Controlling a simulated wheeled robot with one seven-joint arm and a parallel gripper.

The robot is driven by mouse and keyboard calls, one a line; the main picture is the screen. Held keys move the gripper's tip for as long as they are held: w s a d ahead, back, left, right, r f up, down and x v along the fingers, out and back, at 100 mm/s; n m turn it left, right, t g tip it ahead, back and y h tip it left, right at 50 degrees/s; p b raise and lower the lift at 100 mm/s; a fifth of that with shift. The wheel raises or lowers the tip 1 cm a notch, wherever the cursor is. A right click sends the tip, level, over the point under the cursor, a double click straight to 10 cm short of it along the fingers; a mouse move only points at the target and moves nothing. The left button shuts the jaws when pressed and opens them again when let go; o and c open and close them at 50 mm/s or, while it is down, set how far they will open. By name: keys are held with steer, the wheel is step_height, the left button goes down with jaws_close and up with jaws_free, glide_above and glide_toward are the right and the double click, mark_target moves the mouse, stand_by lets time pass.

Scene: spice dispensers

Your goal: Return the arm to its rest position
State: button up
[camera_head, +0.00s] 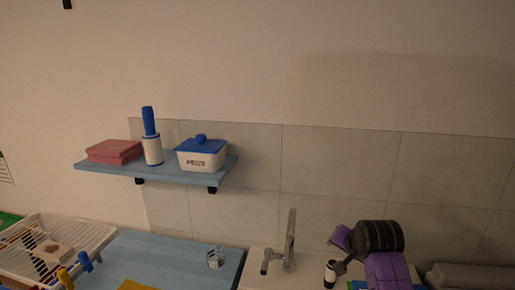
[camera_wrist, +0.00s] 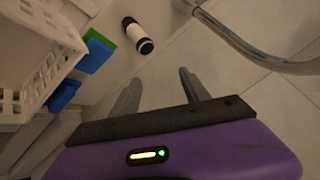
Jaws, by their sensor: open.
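My arm (camera_head: 388,265), purple and black, shows at the lower right of the head view, in front of the tiled wall and right of the tap. My gripper (camera_wrist: 160,88) shows in the wrist view with its two grey fingers spread apart and nothing between them. A small white and dark cylinder also shows in the head view (camera_head: 330,272), just left of my arm.
A metal tap (camera_head: 290,242) stands left of my arm; a curved metal pipe (camera_wrist: 255,48) crosses the wrist view. A blue shelf (camera_head: 155,172) holds a pegs box (camera_head: 203,160). A small shaker (camera_head: 215,259) and white rack (camera_head: 95,238) are further left. Open wall lies above.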

steer(key=s+a+f+n+t+b, duration=0.1)
steer(key=s+f+n+t, duration=0.2)
steer(key=s, duration=0.6)
steer(key=s+a+f+n+t+b, duration=0.1)
steer(key=s+f+t, duration=0.3)
steer(key=s, duration=0.5)
steer(key=s+a+n+b, duration=0.2)
steer(key=s+b, duration=0.3)
steer(key=s, duration=3.3)
steer(key=shift+s+a+n+g, duration=0.2)
steer(key=shift+s+n+g, duration=0.15)
steer(key=shift+n, duration=0.25)
steer(key=shift+f, duration=0.1)
